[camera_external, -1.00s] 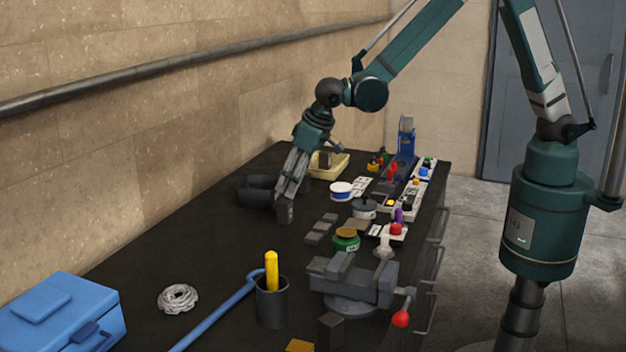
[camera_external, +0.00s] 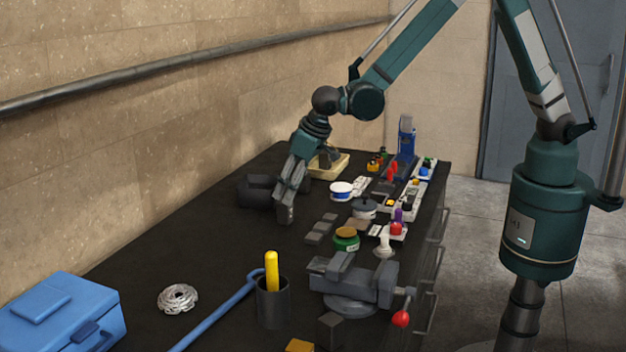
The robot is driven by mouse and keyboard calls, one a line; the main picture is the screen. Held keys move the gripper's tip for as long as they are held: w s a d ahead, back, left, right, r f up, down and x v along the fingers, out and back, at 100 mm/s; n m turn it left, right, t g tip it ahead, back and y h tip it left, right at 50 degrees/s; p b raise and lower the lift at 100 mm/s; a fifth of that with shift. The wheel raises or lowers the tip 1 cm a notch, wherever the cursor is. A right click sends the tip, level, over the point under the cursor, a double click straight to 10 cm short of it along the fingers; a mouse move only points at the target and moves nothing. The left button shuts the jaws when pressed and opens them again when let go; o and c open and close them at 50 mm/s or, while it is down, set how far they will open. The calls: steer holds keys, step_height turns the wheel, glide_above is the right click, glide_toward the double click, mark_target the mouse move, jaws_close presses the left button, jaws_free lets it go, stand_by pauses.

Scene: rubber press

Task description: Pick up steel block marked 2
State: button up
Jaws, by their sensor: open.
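Several small flat grey steel blocks (camera_external: 322,227) lie in a short row on the dark bench, left of a green tin (camera_external: 346,240). No number can be read on them at this size, so I cannot tell which is marked 2. My gripper (camera_external: 285,213) points down over the bench, to the left of the row and apart from it. It is open. A grey blocky shape shows at its tip; I cannot tell whether this is a fingertip or a block. The gap between the fingers is hidden at this angle.
A vise (camera_external: 352,284), a black cup with a yellow handle (camera_external: 272,302), a blue bar (camera_external: 218,311) and a blue toolbox (camera_external: 62,312) stand nearer. The bench's left middle is clear.

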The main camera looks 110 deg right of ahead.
mark_target(284, 213)
steer(key=shift+f, duration=0.15)
steer(key=shift+x, duration=2.45)
jaws_close()
